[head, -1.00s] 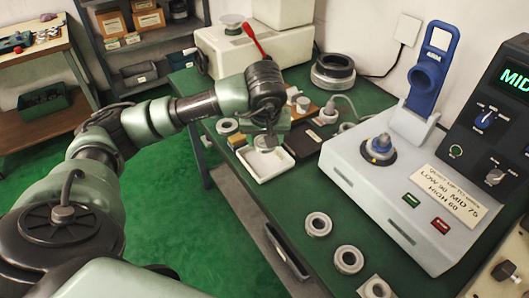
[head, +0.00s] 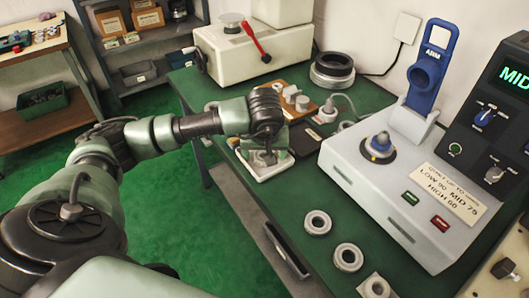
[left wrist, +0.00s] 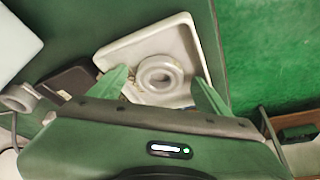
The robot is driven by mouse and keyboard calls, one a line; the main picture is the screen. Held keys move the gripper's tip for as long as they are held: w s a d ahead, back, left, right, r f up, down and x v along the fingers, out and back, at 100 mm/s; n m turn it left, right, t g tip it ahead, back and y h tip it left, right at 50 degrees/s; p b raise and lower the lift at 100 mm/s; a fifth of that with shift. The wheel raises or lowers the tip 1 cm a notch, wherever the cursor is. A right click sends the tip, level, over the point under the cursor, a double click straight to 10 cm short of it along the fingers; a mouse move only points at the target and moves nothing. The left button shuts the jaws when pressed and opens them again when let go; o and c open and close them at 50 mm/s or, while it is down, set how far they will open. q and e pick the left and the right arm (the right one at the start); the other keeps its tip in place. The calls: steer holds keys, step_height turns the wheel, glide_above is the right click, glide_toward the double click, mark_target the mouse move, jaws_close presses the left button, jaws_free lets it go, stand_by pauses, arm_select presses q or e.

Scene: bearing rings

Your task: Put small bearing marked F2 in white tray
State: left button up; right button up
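The white tray (head: 273,174) lies on the green bench top, left of the grey machine. It also shows in the left wrist view (left wrist: 183,32). A small grey bearing ring (left wrist: 160,76) lies flat in the tray; no marking on it is readable. My left gripper (head: 266,160) is low over the tray and points down. In the left wrist view its two green fingers (left wrist: 160,82) stand apart on either side of the ring, with gaps between. In the head view my gripper hides the ring. My right gripper is not in view.
More rings (head: 318,223) (head: 348,257) lie at the front of the bench, with another on a pale square plate (head: 376,287). A dark box (head: 302,141) stands behind the tray. The grey machine (head: 345,165) with a blue arm stands to the right.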

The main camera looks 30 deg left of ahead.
arm_select(q)
steer(key=shift+r, duration=0.55)
steer(key=v, duration=1.1)
steer(key=shift+s+d, duration=0.2)
stand_by(1.7)
